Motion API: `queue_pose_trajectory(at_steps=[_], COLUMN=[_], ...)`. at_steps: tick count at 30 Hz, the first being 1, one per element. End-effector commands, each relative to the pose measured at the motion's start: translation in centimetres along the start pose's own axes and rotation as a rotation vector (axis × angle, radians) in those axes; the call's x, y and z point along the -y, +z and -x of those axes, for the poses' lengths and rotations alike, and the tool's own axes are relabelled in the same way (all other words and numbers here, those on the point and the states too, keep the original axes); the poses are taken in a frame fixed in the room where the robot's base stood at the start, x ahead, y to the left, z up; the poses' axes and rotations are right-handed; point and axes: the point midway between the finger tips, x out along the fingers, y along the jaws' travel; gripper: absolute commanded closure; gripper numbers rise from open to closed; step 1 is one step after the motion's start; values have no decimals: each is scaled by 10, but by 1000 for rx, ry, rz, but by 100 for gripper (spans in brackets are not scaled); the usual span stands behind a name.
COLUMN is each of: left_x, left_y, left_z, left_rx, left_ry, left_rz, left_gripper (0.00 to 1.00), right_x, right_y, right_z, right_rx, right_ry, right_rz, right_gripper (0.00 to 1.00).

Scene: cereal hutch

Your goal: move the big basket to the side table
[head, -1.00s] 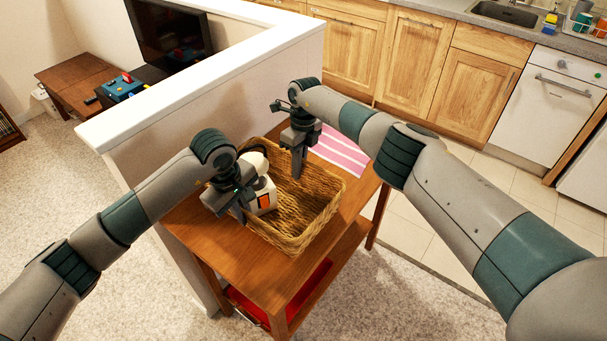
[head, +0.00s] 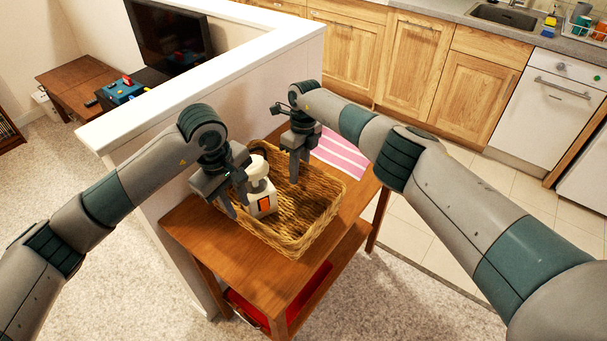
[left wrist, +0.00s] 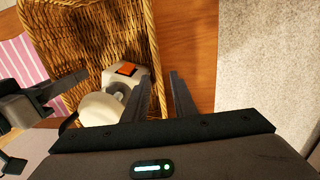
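The big wicker basket (head: 313,232) stands on a wooden table with a lower shelf (head: 195,235); it also fills the upper left of the left wrist view (left wrist: 85,20). A white object with an orange panel (head: 262,203) is inside it. My left gripper (head: 236,203) is open at the basket's left end. In the left wrist view its fingers (left wrist: 160,95) are apart, on either side of the rim, one over the inside and one over the tabletop. My right gripper (head: 297,178) is at the far rim with its fingers pointing down; its grip is unclear.
A pink striped cloth (head: 340,152) lies behind the basket. A white-topped half wall (head: 200,90) borders the table's left and back. A low brown table (head: 75,80) stands beyond it. Something red (head: 240,305) is on the lower shelf. Kitchen cabinets (head: 400,60) are behind.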

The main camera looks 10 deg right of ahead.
Motion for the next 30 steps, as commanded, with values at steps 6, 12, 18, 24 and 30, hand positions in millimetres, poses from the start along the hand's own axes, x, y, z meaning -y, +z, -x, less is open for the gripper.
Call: queue_pose_trajectory(at_steps=[6,12,18,24,30], left_x=[-1,0,0,0,0], left_y=[0,0,0,0,0], left_z=[36,51,54,53,53], left_rx=[-2,-1,0,0,0], left_ry=[3,0,0,0,0], left_rz=[0,0,0,0,0], left_gripper=[75,75,75,75,75], right_x=[0,0,0,0,1], right_y=[0,0,0,0,0], right_z=[0,0,0,0,8], right_rx=[0,0,0,0,1], right_ry=[0,0,0,0,-1], right_rz=[0,0,0,0,0], right_gripper=[75,75,75,75,75])
